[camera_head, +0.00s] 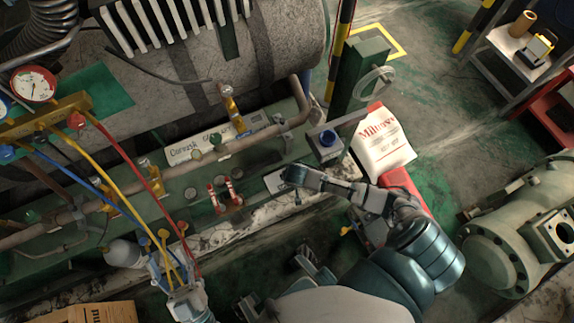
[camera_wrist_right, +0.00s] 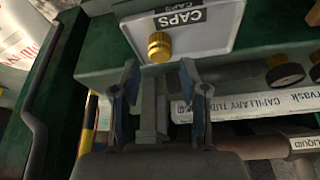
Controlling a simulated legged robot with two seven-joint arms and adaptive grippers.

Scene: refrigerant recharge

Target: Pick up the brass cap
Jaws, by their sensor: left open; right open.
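In the right wrist view a knurled brass cap (camera_wrist_right: 159,47) sits at the near edge of a white tray (camera_wrist_right: 215,35) labelled CAPS. My right gripper (camera_wrist_right: 160,78) is open, its two fingers pointing toward the cap, which lies just beyond and between the fingertips. The fingers hold nothing. In the head view my right gripper (camera_head: 289,175) is over the small white tray (camera_head: 273,182) on the green bench; the cap cannot be made out there. My left gripper (camera_head: 178,272) is open at the lower left, close to the hanging hoses.
Red, yellow and blue hoses (camera_head: 128,157) hang from the gauge manifold (camera_head: 45,118) at left. A label strip (camera_wrist_right: 240,104) and pipework lie below the tray in the wrist view. A white bag (camera_head: 382,145) stands at right.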

